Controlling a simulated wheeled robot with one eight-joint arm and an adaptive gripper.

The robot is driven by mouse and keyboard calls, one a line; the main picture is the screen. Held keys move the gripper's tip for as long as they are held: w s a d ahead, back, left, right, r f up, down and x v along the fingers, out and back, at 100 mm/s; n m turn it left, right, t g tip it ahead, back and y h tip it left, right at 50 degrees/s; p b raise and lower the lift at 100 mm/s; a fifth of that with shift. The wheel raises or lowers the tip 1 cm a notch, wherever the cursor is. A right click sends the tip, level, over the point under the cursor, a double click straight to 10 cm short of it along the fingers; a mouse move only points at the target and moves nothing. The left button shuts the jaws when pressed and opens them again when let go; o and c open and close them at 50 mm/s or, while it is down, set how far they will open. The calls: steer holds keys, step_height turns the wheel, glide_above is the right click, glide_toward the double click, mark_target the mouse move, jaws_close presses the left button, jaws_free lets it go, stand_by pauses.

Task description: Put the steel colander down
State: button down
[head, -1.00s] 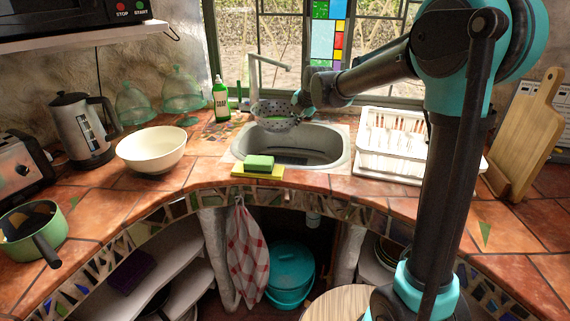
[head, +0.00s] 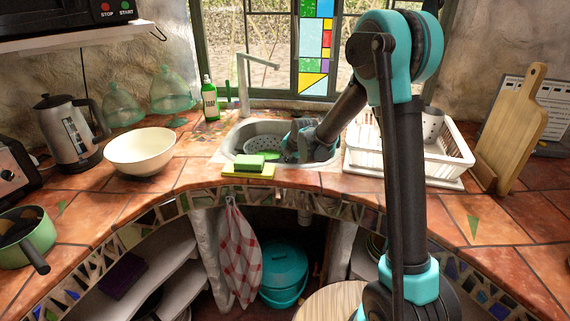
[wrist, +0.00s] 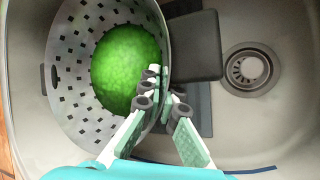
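The steel colander (head: 258,144), with square holes, is down inside the sink basin (head: 232,147). In the wrist view the colander (wrist: 72,92) fills the left half, with a round green thing (wrist: 125,68) lying in it. My gripper (head: 287,146) reaches into the basin from the right. In the wrist view its fingers (wrist: 158,85) are closed on the colander's right rim, one inside and one outside. The colander's underside is hidden, so I cannot tell whether it touches the basin floor.
A green and yellow sponge (head: 248,163) lies at the sink's front edge. A white dish rack (head: 440,160) stands right of the sink, a cream bowl (head: 140,150) left. A faucet (head: 243,85) and soap bottle (head: 210,101) stand behind. The drain (wrist: 248,70) is uncovered.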

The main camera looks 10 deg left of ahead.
steer(key=shift+f, duration=1.25)
steer(key=c, duration=1.7)
jaws_free()
steer(key=shift+f, duration=0.1)
steer(key=v, duration=1.2)
steer(key=shift+r, duration=0.2)
steer(key=shift+a, duration=0.15)
